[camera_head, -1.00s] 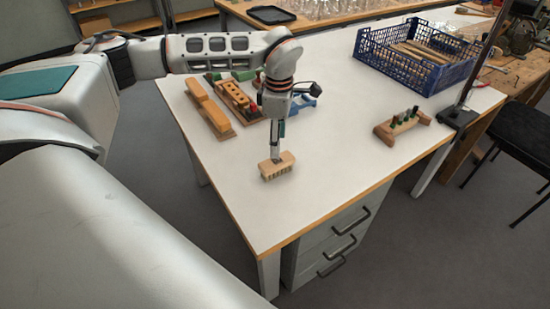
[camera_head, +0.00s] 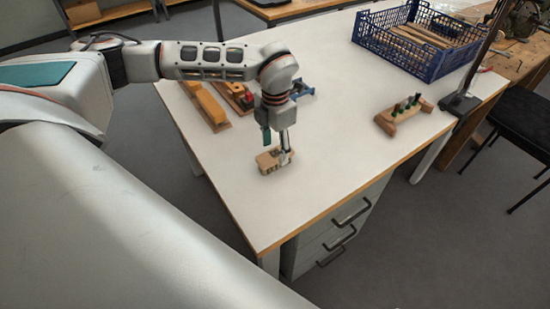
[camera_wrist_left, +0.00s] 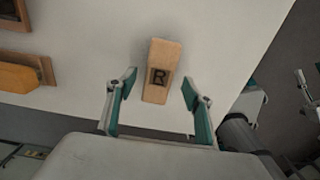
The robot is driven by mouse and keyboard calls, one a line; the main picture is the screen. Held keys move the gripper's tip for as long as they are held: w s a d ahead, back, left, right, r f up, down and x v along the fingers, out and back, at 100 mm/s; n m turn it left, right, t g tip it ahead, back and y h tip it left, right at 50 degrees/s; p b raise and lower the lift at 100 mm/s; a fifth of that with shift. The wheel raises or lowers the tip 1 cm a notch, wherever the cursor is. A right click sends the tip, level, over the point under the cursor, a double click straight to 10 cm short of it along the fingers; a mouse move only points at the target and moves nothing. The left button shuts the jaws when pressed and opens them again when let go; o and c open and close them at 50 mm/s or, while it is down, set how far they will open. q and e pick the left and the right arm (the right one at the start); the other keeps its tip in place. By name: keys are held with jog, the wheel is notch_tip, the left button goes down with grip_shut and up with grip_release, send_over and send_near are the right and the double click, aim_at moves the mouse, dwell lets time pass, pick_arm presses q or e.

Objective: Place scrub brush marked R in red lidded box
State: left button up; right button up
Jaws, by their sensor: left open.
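My left gripper (camera_head: 284,157) points down at the brush. In the left wrist view its two fingers (camera_wrist_left: 160,90) are spread apart on either side of the brush's near end, with gaps on both sides. I see no red lidded box.
Yellow and brown wooden pieces (camera_head: 206,107) lie left of the arm, with a blue item (camera_head: 301,88) behind it. A blue crate (camera_head: 375,42) sits at the back. The table's middle is clear.

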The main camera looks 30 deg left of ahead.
aim_at(275, 153)
pick_arm(q)
notch_tip(275, 153, down, 3)
jog(key=shift+f, duration=0.2)
jog(key=c, duration=1.4)
jog(key=shift+w+r, duration=0.1)
jog(key=shift+r, duration=0.1)
notch_tip(275, 153, up, 20)
jog(key=shift+f, duration=0.15)
